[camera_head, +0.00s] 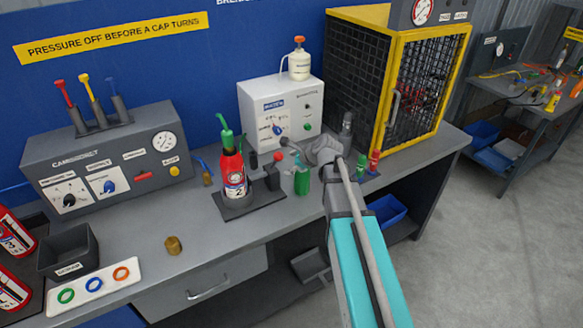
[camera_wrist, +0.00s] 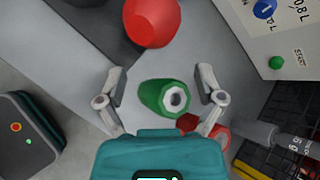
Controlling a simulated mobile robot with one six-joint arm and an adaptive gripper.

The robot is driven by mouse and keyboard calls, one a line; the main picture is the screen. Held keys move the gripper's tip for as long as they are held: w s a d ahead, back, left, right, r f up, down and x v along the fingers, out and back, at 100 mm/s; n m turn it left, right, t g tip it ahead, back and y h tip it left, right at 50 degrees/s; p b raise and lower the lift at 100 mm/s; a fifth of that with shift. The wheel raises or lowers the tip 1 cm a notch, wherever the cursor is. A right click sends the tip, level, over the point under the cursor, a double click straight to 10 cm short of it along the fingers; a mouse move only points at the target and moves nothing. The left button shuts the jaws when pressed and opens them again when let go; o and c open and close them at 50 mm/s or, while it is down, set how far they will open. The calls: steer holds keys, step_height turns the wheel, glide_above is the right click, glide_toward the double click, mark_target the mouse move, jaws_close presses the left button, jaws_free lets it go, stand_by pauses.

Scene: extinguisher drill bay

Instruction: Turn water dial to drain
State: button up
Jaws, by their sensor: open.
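A white box (camera_head: 283,98) on the bench carries a blue dial (camera_head: 278,129) and a green button; its lettering is too small to read in the head view. In the wrist view the blue dial (camera_wrist: 264,9) is at the top right, cut by the edge, beside "0,8 L". A grey panel at the left also has a blue dial (camera_head: 109,187) and a black dial (camera_head: 69,200); I cannot tell which is the water dial. My gripper (camera_wrist: 161,72) is open and empty, in front of the white box. A green cylinder (camera_wrist: 165,98) shows between its fingers, apparently below.
A red extinguisher (camera_head: 233,172) stands on a dark plate left of my gripper. The green cylinder (camera_head: 302,183) stands near the bench edge. A yellow-framed mesh cage (camera_head: 405,85) is at the right. Several hoses, a black bin (camera_head: 68,250) and a brass nut (camera_head: 173,245) are further left.

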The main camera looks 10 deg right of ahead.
steer(key=s+n, duration=0.2)
steer(key=shift+s+a+g+p, duration=0.3)
steer(key=shift+s+g+p, duration=0.05)
steer(key=shift+s+g, duration=0.05)
steer(key=shift+s+h, duration=0.1)
steer(key=shift+h, duration=0.2)
steer(key=s+f+n+g+h, duration=0.2)
steer(key=s+n+g, duration=0.1)
steer(key=s+n, duration=0.7)
steer(key=s+f+n+g+h, duration=0.3)
steer(key=s+n, duration=0.6)
steer(key=s, duration=0.1)
steer(key=shift+s+d+n+g, duration=0.3)
steer(key=shift+d+n+g, duration=0.1)
